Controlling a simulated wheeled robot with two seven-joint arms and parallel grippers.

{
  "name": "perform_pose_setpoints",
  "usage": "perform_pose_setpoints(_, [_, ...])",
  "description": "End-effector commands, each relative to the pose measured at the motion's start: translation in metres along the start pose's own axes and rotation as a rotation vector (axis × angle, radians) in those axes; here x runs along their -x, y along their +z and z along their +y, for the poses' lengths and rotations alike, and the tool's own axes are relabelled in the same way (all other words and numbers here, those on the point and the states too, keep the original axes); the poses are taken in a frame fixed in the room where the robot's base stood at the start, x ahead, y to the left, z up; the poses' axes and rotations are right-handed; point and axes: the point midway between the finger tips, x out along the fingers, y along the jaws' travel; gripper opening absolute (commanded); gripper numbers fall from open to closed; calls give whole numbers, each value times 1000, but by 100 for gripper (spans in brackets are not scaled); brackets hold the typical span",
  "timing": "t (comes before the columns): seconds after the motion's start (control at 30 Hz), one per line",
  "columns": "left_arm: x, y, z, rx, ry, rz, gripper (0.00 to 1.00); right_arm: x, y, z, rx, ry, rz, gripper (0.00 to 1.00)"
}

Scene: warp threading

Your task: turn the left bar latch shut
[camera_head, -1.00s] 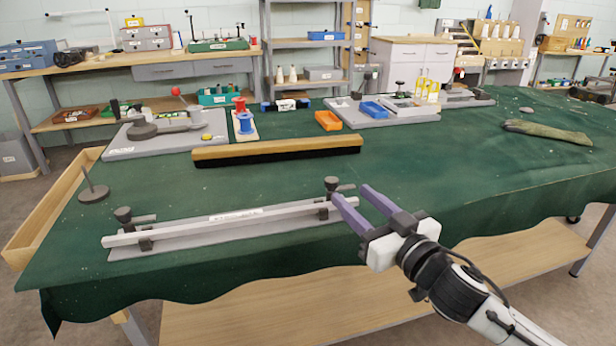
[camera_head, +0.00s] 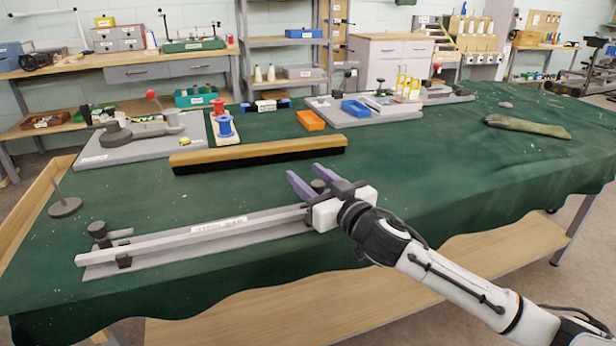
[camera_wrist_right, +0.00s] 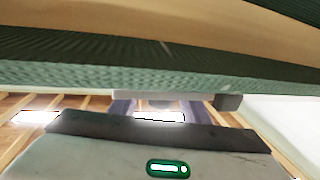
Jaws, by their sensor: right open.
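The long pale bar (camera_head: 190,239) lies on a grey base plate (camera_head: 100,270) along the table's front left. The left bar latch (camera_head: 97,230) has a dark round knob, and its short grey lever points right, roughly along the bar. The right latch (camera_head: 318,186) shows as a dark knob at the bar's other end, partly hidden by my gripper. My right gripper (camera_head: 308,176) is open, its purple fingers around or just above that right latch; I cannot tell if they touch. The right wrist view shows a grey piece with a dark end (camera_wrist_right: 228,102) by the fingers. My left gripper is out of view.
A long wooden brush-like strip (camera_head: 258,153) lies behind the bar. A round base with a thin pin (camera_head: 65,207) stands at the left. The cloth's middle right is clear.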

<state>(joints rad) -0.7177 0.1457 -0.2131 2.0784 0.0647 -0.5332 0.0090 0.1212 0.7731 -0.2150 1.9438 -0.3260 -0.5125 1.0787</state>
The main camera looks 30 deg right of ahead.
Motion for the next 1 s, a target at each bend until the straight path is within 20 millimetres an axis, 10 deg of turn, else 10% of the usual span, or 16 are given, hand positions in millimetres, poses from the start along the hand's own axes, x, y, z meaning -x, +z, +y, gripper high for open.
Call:
perform_pose_setpoints(0.33, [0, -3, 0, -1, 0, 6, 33, -3, 0, 0, 0, 0, 1, 41])
perform_pose_setpoints(0.57, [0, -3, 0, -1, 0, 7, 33, -3, 0, 0, 0, 0, 1, 2])
perform_pose_setpoints(1.0, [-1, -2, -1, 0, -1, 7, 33, -3, 1, 2, -9, 96, 0, 1])
